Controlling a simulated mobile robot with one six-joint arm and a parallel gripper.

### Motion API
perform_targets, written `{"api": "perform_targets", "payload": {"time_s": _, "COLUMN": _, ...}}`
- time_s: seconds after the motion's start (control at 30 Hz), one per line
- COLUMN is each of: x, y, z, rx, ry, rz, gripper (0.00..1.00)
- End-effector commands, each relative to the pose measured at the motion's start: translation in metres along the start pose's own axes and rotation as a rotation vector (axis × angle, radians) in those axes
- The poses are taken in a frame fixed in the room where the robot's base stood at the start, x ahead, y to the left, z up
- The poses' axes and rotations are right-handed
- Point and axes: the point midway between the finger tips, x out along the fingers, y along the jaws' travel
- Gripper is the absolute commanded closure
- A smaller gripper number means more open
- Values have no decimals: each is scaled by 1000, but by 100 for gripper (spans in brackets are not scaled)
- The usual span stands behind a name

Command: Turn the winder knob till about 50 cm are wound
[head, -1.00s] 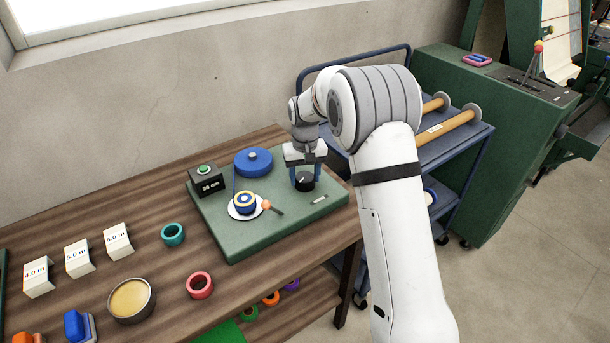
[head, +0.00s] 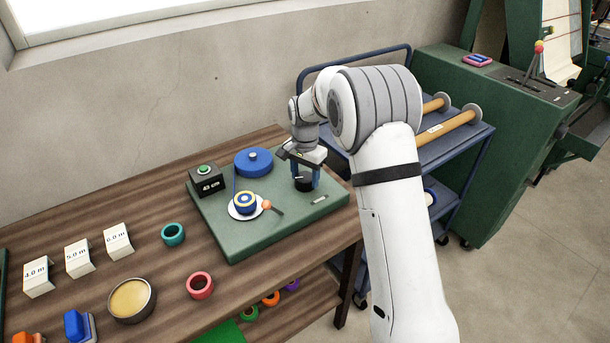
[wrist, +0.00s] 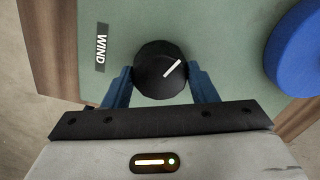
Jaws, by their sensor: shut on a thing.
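The black winder knob (wrist: 160,70) with a white pointer line stands on the green board (head: 245,242). My gripper (head: 304,183) points down at it, its blue fingers shut on the knob's sides, as the wrist view also shows (wrist: 161,88). A WIND label (wrist: 101,47) lies beside the knob. The black counter box (head: 207,182) with a green button reads 43 cm. A blue supply reel (head: 253,162) sits at the back of the board. A blue and yellow wound roll (head: 245,202) sits on a white disc, with an orange-tipped lever (head: 266,205) beside it.
A teal ring (head: 173,234), a pink ring (head: 200,285), a round tin (head: 131,300) and white cards marked in metres (head: 79,259) lie on the wooden table left of the board. A blue cart (head: 466,150) stands behind my arm.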

Motion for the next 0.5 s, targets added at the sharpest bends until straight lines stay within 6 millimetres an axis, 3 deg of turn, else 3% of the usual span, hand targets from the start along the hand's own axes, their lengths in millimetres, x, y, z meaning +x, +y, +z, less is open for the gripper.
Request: {"api": "perform_targets", "payload": {"time_s": 0.5, "x": -3, "y": -2, "z": -2, "rx": 82, "ry": 7, "rz": -7, "gripper": 71}}
